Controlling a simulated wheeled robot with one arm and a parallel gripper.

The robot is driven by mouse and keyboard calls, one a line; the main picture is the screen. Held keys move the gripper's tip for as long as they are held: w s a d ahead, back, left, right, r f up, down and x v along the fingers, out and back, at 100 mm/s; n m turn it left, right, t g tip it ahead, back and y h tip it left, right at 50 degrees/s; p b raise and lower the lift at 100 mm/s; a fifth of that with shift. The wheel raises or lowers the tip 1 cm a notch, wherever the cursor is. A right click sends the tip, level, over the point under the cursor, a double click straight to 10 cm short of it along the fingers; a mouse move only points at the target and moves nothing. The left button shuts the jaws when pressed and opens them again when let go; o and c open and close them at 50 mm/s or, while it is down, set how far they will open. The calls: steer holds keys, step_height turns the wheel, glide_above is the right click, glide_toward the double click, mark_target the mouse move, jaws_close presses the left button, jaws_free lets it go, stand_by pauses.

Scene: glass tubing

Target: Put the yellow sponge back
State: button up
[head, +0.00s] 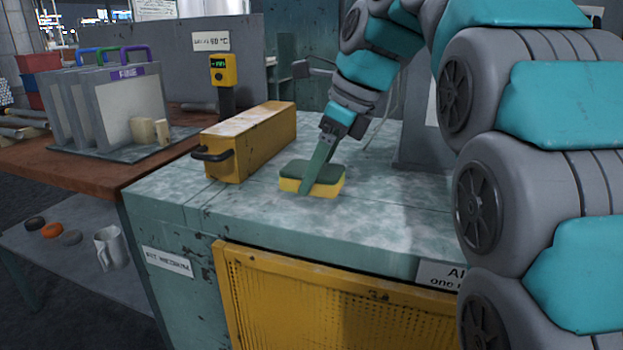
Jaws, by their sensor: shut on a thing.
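The yellow sponge (328,187) has a dark green top layer. It is in the head view on the mottled grey-green cabinet top (380,225), near the middle. My gripper (308,188) reaches down from the upper right and is shut on the sponge, with a finger showing across its near side. The other finger is hidden. The sponge looks level and at or very close to the surface; I cannot tell if it touches.
A long yellow box (252,140) with a black handle stands left of the sponge. Behind it is a yellow display unit (223,71). A rack of upright panels (112,110) stands on the brown table at left. The cabinet top's front is clear.

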steer(key=w, duration=0.3)
steer(key=shift+w+a+f, duration=0.15)
steer(key=shift+w+a, duration=0.05)
steer(key=shift+a, duration=0.2)
steer(key=shift+f, duration=1.75)
steer(key=o, duration=1)
steer(key=shift+f, duration=0.2)
steer(key=shift+o, duration=0.2)
steer(key=v, duration=0.4)
steer(key=shift+a+r, duration=0.1)
steer(key=shift+r, duration=0.05)
steer(key=s+d, duration=0.1)
steer(key=d, duration=0.3)
steer(key=s+d, duration=0.1)
steer(key=d, duration=0.3)
steer(key=s+d+r+p, duration=0.1)
steer(key=s+d, duration=0.1)
steer(key=d, duration=0.1)
steer(key=shift+s+d, duration=0.1)
steer(key=shift+d, duration=0.3)
